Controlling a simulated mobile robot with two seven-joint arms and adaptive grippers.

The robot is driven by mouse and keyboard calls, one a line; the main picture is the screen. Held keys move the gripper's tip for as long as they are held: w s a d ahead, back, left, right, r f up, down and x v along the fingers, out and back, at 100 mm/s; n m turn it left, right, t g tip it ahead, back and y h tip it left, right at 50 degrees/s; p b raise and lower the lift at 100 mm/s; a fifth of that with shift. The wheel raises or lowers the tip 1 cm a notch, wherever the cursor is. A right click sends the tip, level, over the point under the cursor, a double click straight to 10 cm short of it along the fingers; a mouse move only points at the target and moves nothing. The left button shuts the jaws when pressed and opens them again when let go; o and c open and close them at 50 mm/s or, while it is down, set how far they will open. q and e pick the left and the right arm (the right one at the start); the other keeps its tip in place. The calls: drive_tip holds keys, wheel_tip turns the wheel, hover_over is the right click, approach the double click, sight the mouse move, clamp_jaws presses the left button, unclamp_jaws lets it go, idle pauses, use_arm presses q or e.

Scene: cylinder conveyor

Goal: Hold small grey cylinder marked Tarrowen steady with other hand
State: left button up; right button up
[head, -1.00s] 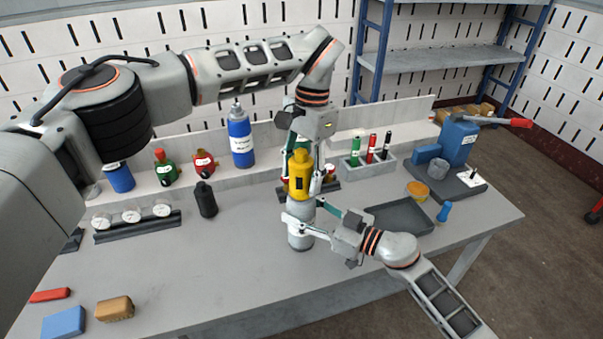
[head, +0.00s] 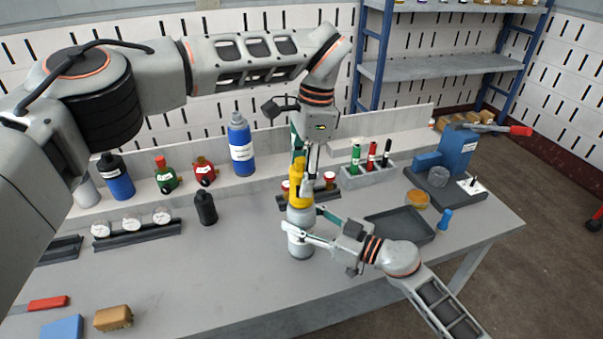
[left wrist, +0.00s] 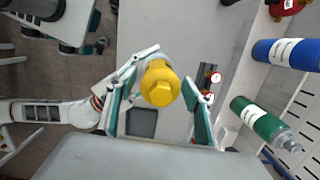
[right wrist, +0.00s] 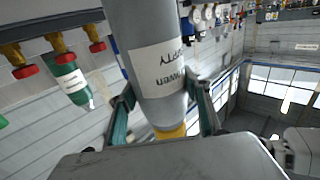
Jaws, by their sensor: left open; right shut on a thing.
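The small grey cylinder (head: 300,246) stands upright on the bench, with a yellow cap piece (head: 298,190) on top. In the right wrist view the cylinder (right wrist: 147,40) appears upside down, with a white label whose visible letters seem to end in "wen". My right gripper (head: 302,233) is shut around its upper body; its fingers (right wrist: 167,105) lie on both sides. My left gripper (head: 305,165) is above, pointing down and open. In the left wrist view its fingers (left wrist: 163,85) stand either side of the yellow piece (left wrist: 160,84), apparently with a gap at right.
A black bottle (head: 205,208) and a gauge rack (head: 135,227) stand to the left. An empty dark tray (head: 400,226) lies right of the cylinder, close to my right arm. A blue bottle (head: 241,150) stands on the rear ledge. The bench front-left of the cylinder is clear.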

idle(0.3)
use_arm(q)
drive_tip(key=m+t, duration=0.1)
drive_tip(key=m, duration=0.5)
drive_tip(key=shift+m, duration=0.6)
drive_tip(key=m, duration=0.3)
drive_tip(key=shift+m+t+h, duration=0.3)
drive_tip(key=shift+m+t, duration=0.1)
drive_tip(key=shift+m, duration=0.7)
drive_tip(key=shift+m, duration=1.1)
drive_tip(key=m, duration=0.3)
drive_tip(key=shift+m+h, duration=0.4)
